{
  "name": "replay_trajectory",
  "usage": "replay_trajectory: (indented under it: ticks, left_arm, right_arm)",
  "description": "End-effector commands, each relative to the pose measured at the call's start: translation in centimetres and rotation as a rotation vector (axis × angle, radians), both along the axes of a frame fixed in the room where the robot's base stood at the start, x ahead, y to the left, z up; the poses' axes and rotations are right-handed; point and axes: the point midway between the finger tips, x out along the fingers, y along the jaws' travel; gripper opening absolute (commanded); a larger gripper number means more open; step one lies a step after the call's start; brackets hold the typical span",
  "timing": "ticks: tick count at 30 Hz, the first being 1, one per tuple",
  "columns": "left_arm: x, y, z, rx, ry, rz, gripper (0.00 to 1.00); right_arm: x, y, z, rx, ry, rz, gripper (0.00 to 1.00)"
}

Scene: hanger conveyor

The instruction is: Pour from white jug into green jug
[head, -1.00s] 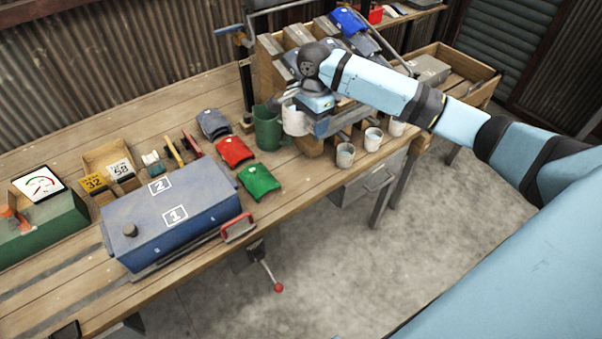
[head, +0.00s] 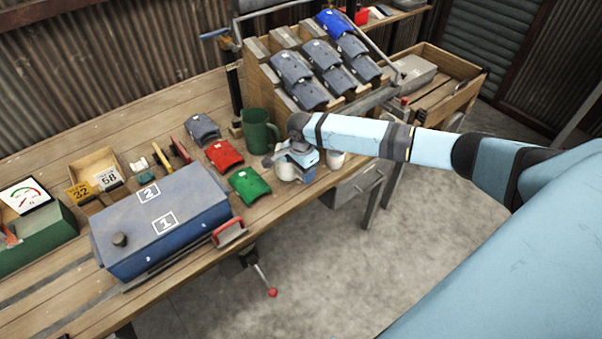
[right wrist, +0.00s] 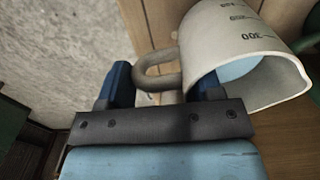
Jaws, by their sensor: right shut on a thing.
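The white jug (right wrist: 225,40), with dark measuring marks, is held by its handle in my right gripper (right wrist: 162,88). Its mouth and a pale blue patch inside show in the right wrist view. In the head view the white jug (head: 286,172) is partly hidden under my right gripper (head: 282,160), at the bench's front edge. The green jug (head: 257,130) stands upright on the bench, behind and left of the white jug, apart from it. A dark green part of it shows at the wrist view's right edge. My left gripper is out of view.
A white cup (head: 336,159) stands right of my gripper. Green (head: 249,185), red (head: 224,155) and grey (head: 203,128) curved pieces lie to the left, beside a blue box (head: 165,225). A wooden rack (head: 262,72) of curved pieces stands behind.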

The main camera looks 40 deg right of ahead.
Motion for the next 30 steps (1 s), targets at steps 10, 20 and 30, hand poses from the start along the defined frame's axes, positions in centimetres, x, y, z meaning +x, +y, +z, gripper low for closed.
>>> replay_trajectory:
  ticks: [10, 20, 30]
  left_arm:
    - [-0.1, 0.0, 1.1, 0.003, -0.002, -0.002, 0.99]
    - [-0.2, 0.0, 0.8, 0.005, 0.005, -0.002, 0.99]
    - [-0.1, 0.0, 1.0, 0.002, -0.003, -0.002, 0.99]
  right_arm:
    - [0.0, 0.0, -1.6, 0.0, 0.0, 0.0, 0.2]
    - [-0.1, 0.0, -2.1, 0.0, 0.001, 0.001, 0.83]
    - [0.0, 0.0, -2.2, 0.0, 0.001, 0.0, 0.85]
